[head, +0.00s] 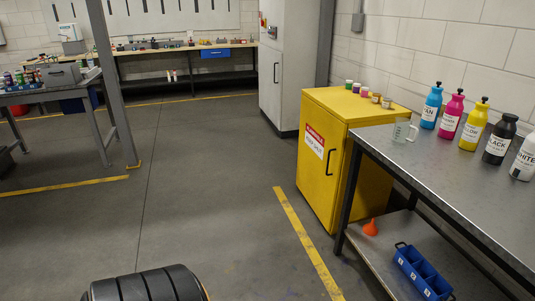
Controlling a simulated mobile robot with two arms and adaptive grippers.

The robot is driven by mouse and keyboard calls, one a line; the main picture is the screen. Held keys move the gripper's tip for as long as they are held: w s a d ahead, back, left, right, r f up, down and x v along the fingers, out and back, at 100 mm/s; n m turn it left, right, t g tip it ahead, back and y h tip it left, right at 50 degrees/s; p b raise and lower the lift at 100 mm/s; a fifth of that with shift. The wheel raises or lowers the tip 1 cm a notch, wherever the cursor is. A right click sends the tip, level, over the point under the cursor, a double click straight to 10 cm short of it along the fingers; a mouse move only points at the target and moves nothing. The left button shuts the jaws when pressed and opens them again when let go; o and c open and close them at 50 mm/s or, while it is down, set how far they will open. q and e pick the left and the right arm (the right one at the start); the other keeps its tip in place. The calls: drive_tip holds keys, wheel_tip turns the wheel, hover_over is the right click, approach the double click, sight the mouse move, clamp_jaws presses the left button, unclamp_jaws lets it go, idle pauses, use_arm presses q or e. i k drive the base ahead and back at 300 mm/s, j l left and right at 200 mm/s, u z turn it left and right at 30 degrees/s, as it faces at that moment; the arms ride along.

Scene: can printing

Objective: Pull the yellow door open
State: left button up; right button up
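The yellow cabinet (372,110) stands right of the middle of the head view, against the wall. Its yellow door (316,187) faces left toward the open floor and looks shut. The door carries a red and white label (315,141). A black handle (330,162) is on the door near its right edge. Neither of my grippers shows in this view, so their positions and what they hold cannot be seen.
A steel table (455,180) with several ink bottles and a clear measuring cup (404,131) stands close to the cabinet's right. Its lower shelf holds an orange funnel (370,228) and a blue caddy (423,272). Small jars sit on the cabinet. Floor before the door is clear.

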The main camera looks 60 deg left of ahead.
sight(322, 138)
drive_tip(key=u, duration=1.5)
drive_tip(key=i+j, duration=0.25)
drive_tip(key=i+z, duration=0.05)
